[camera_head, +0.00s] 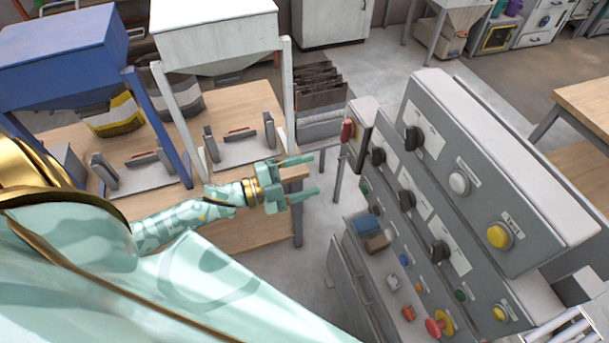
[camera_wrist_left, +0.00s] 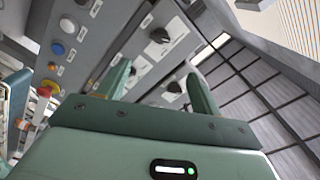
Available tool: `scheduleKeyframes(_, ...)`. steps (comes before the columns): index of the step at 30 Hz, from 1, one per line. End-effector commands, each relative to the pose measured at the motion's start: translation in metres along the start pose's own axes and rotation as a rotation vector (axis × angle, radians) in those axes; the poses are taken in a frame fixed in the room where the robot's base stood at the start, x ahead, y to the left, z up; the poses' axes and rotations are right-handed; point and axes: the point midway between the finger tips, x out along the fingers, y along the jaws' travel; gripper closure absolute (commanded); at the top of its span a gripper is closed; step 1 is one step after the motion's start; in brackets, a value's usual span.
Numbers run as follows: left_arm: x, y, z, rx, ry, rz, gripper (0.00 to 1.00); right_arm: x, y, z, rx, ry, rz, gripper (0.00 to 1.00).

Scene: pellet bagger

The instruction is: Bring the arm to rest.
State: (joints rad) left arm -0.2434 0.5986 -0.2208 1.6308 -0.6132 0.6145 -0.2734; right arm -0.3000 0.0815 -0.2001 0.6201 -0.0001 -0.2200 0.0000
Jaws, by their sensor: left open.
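My left arm comes in from the left in the head view, mint green with gold bands. Its gripper (camera_head: 303,178) is open, with nothing between its two fingers. It is in the air in front of the wooden bench, left of the grey control panel (camera_head: 470,170), and apart from the panel. In the left wrist view the open fingers (camera_wrist_left: 160,90) show against the panel (camera_wrist_left: 125,35), with black knobs beyond them. My right gripper is in neither view.
A blue hopper (camera_head: 60,50) and a white hopper (camera_head: 215,35) stand on legs over the wooden bench (camera_head: 250,103). Dark folded bags (camera_head: 320,90) stand behind it. The panel carries a red lever (camera_head: 347,131), several knobs and a red stop button (camera_head: 434,327). Bare floor lies between bench and panel.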

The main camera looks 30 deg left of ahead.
Motion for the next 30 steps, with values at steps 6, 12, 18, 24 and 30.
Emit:
scheduleKeyframes(6,0.000,0.000,0.000,0.000,0.000,0.000,0.35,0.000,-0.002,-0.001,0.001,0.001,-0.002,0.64)
scheduleKeyframes(12,0.000,0.001,0.003,-0.007,-0.015,0.003,0.35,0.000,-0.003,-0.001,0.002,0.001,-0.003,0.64)
scheduleKeyframes(18,-0.031,0.043,0.083,-0.136,-0.324,0.050,0.35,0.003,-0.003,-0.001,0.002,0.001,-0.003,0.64)
scheduleKeyframes(24,-0.111,0.185,0.180,-0.395,-0.764,0.126,0.35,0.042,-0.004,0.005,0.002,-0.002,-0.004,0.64)
scheduleKeyframes(30,-0.201,0.346,0.206,-0.642,-1.129,0.239,0.35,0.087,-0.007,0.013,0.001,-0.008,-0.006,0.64)
